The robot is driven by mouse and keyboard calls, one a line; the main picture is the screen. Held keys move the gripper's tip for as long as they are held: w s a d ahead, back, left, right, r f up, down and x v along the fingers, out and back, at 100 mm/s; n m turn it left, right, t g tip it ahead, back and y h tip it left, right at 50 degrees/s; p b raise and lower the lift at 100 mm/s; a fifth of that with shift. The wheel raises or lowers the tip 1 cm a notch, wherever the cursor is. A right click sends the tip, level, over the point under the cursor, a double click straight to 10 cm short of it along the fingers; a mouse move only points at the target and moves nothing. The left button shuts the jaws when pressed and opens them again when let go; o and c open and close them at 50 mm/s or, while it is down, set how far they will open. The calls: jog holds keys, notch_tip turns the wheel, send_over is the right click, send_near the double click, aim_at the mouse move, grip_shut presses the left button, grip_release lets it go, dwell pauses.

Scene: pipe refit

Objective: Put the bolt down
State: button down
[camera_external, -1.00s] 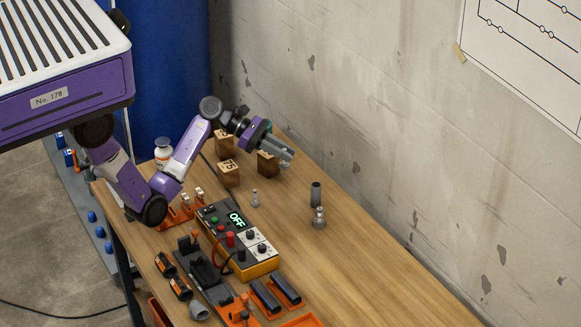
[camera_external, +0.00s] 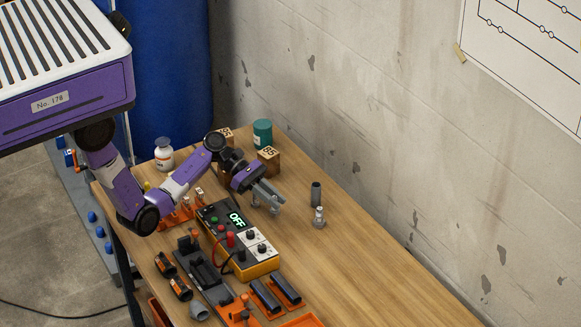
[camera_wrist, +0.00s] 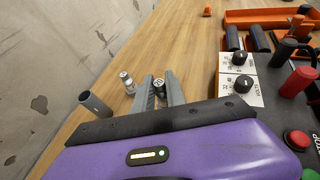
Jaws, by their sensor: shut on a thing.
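My gripper (camera_external: 272,196) is low over the wooden table, beside the box with the OFF display. In the wrist view my gripper's two grey fingers (camera_wrist: 160,88) are closed around a small metal bolt (camera_wrist: 159,84), seen end-on between the tips. In the external view the fingers partly cover the bolt. I cannot tell whether its lower end touches the table.
The OFF box (camera_external: 238,240) is close in front. Wooden blocks (camera_external: 268,161) and a teal canister (camera_external: 262,133) stand behind. The right of the table (camera_external: 370,260) is clear.

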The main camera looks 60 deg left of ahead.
aim_at(271, 209)
jog(key=shift+f, duration=2.75)
jog(key=c, duration=1.4)
grip_release()
jog(key=shift+f, duration=0.1)
jog(key=shift+o, duration=0.2)
jog(key=shift+a, duration=0.1)
jog(key=v, duration=1.2)
jog(key=shift+r+b, duration=0.2)
jog(key=shift+b, duration=0.25)
jog(key=shift+w, duration=0.1)
